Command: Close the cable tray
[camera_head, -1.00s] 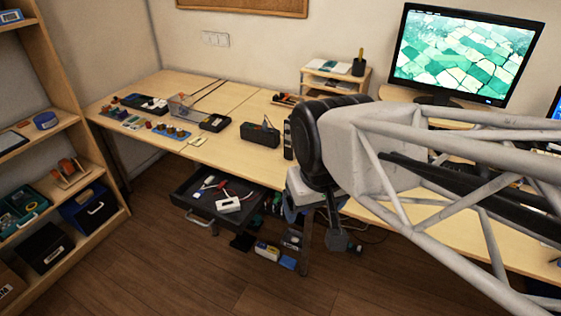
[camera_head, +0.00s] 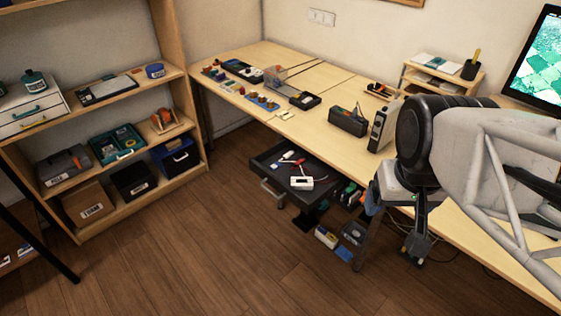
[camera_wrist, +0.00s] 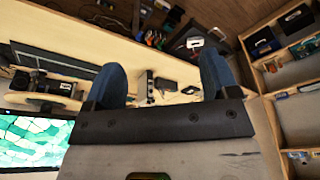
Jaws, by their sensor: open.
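The cable tray (camera_head: 262,165) is a dark drawer under the left part of the desk. It is pulled out, with its grey handle (camera_head: 272,194) at the front. A white device (camera_head: 301,183) and several small tools and cables lie in it. My gripper (camera_head: 417,250) hangs at the right of the tray, well apart from it, near the desk's front edge. In the wrist view its two blue fingers (camera_wrist: 160,78) are spread with nothing held between them. The tray shows there at the top (camera_wrist: 212,22), beyond the fingers.
The desk (camera_head: 335,140) bears a dark box (camera_head: 348,121), a grey upright unit (camera_head: 383,126) and small parts. Small boxes (camera_head: 326,237) lie below, right of the tray. A wooden shelf (camera_head: 125,90) stands left. The floor (camera_head: 210,255) before the tray is clear.

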